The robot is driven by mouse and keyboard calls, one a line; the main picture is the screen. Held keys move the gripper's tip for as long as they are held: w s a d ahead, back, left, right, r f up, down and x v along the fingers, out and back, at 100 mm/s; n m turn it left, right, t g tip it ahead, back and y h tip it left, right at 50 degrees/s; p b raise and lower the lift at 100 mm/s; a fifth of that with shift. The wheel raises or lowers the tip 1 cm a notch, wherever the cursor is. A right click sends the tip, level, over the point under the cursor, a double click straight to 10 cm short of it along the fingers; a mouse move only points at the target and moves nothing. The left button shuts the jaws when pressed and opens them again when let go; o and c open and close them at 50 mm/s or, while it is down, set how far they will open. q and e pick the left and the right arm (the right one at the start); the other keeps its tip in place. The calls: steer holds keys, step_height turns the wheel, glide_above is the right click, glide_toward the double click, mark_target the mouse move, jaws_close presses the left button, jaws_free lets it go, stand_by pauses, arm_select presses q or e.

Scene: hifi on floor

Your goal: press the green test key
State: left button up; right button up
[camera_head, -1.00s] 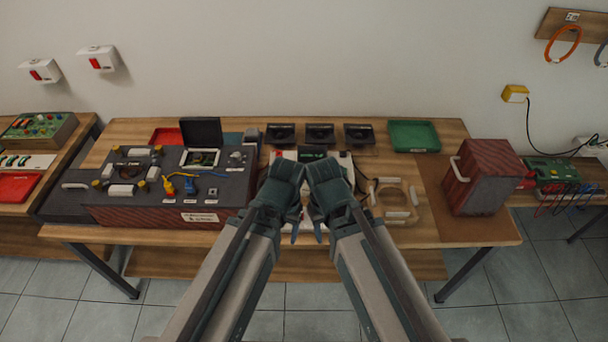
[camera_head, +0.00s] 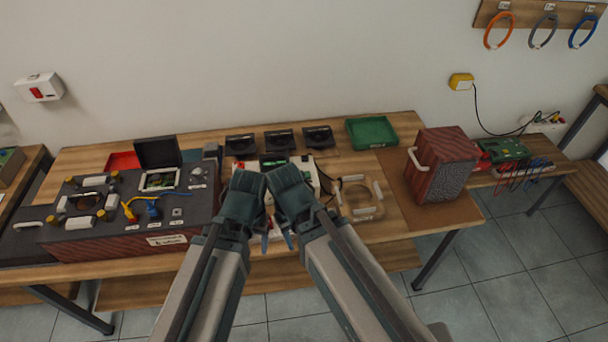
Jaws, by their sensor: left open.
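No green test key can be made out. A pale device (camera_head: 310,168) with a dark green panel (camera_head: 273,160) along its back edge stands in the middle of the wooden table, and my grippers hide most of its front. My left gripper (camera_head: 263,238) is in front of this device, open, with a bluish fingertip pointing down. My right gripper (camera_head: 288,238) is close beside it on the right, and its jaw gap is hidden. I cannot tell whether either gripper touches the device.
A dark red-sided console (camera_head: 120,240) with an open lid fills the left of the table (camera_head: 390,222). Three black units (camera_head: 279,140) and a green tray (camera_head: 371,132) are at the back. A wooden ring fixture (camera_head: 372,212) and a red box (camera_head: 441,165) are right.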

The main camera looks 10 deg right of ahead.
jaws_close()
stand_by(0.3)
stand_by(1.1)
stand_by(0.4)
steer(key=w+f+m+t+y+b, duration=0.3)
steer(key=w+y+b, duration=0.2)
steer(key=w, duration=1.4)
steer(key=w+d+r+m+t+y+b, duration=0.1)
steer(key=w+d+t, duration=0.3)
steer(key=w+d, duration=0.4)
steer(key=w+r+m+b, duration=0.1)
steer(key=w, duration=0.4)
steer(key=shift+w+m+t+y+b, duration=0.3)
steer(key=shift+w, duration=0.1)
